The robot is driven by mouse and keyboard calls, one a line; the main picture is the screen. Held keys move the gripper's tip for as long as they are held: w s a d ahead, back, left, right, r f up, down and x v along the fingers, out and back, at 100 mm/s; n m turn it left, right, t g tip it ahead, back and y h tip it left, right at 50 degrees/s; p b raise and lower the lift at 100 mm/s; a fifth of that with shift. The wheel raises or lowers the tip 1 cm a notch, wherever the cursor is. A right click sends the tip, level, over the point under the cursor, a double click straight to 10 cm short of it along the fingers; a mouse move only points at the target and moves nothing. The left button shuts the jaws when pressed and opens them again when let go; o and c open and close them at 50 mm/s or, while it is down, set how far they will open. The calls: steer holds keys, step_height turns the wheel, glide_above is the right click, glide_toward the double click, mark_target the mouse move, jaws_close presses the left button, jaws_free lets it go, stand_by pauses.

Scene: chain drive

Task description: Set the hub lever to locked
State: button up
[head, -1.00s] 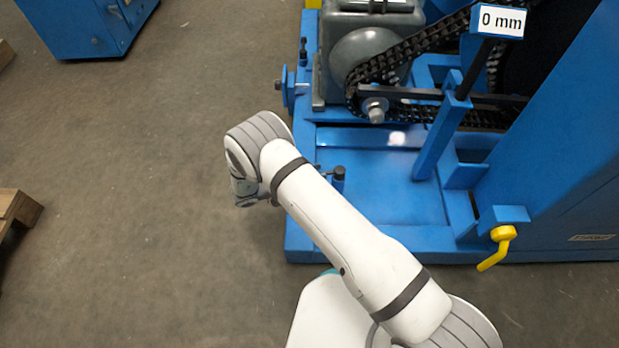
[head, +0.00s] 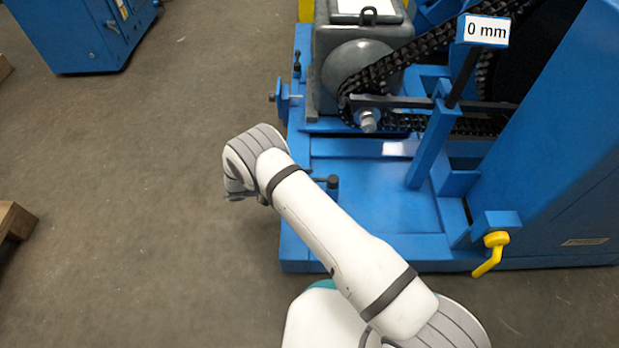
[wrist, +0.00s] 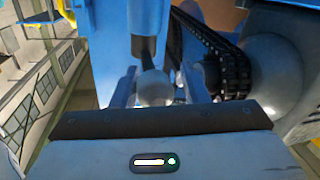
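A yellow lever (head: 494,255) hangs from a blue bracket on the front right of the blue machine, its handle slanting down to the left. I take it as the hub lever; no locked marking is readable. A yellow piece, likely the same lever, shows at the top left of the wrist view (wrist: 66,12). My gripper (wrist: 157,82) has its two fingers apart. A rounded grey thing (wrist: 153,88) shows between them; I cannot tell whether they touch it. In the head view my wrist is left of the machine, well away from the yellow lever, and the fingers cannot be made out.
A chain (head: 385,68) runs beside a grey motor housing (head: 365,65). A "0 mm" sign (head: 486,30) stands on a dark rod above a blue post (head: 432,145). A short post with a dark knob (head: 332,183) is close to my forearm.

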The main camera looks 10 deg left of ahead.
steer(key=o, duration=0.3)
steer(key=shift+d, duration=0.15)
steer(key=p+v, duration=0.1)
steer(key=v, duration=0.6)
steer(key=shift+a+p, duration=0.35)
steer(key=shift+a, duration=0.05)
steer(key=shift+s, duration=0.1)
